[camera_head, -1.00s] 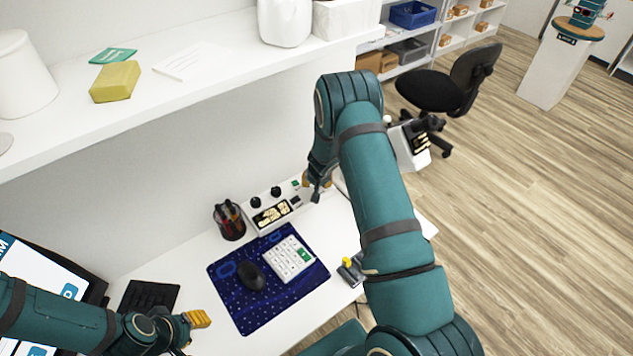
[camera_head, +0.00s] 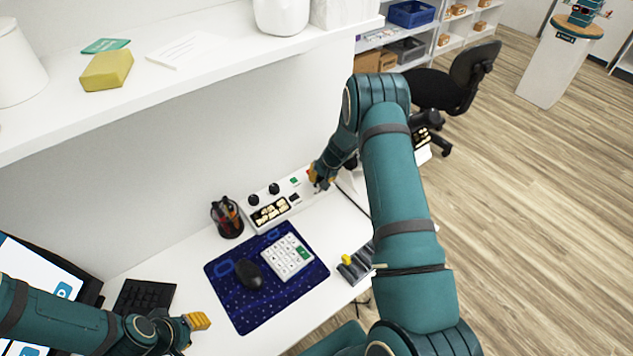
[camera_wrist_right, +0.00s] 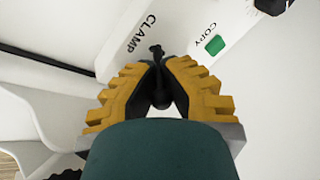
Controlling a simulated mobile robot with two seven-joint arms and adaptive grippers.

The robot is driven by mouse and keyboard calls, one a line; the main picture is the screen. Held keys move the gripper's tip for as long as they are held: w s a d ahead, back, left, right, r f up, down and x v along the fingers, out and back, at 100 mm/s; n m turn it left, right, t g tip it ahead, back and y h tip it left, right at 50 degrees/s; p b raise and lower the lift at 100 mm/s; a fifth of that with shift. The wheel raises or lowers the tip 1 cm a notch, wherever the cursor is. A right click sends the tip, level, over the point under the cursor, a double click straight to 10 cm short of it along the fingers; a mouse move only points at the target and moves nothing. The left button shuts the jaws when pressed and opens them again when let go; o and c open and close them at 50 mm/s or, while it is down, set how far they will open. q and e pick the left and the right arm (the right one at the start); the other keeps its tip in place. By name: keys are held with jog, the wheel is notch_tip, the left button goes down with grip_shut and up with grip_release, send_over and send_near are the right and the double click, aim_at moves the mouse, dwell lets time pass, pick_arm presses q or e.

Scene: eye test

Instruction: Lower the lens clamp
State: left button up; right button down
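A pale machine panel (camera_head: 251,213) stands at the back of the white desk, with black knobs and a dark window. In the right wrist view its white top (camera_wrist_right: 225,22) bears the labels CLAMP and COPY. A thin black clamp lever (camera_wrist_right: 157,52) with a round knob rises beside the word CLAMP. My right gripper (camera_head: 318,184) is at the panel's right end; in the wrist view its yellow fingers (camera_wrist_right: 158,66) close around the lever's stem, with the knob between them. My left gripper (camera_head: 198,321) hovers at the lower left, away from the panel; its opening is hidden.
A blue mat (camera_head: 243,306) holds a mouse (camera_head: 249,273) and a white keypad (camera_head: 287,257). A grey device with a yellow knob (camera_head: 347,260) is at the desk's right front. A shelf (camera_head: 215,66) overhangs the left.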

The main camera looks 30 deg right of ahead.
pick_arm(q)
jog(key=shift+f+b, duration=0.35)
jog(key=shift+f, duration=0.4)
pick_arm(e)
jog(key=shift+d+f+y, duration=0.1)
jog(key=shift+d+y, duration=0.1)
jog(key=shift+y, duration=0.3)
jog(key=c, duration=1)
grip_release()
notch_tip(320, 180, up, 10)
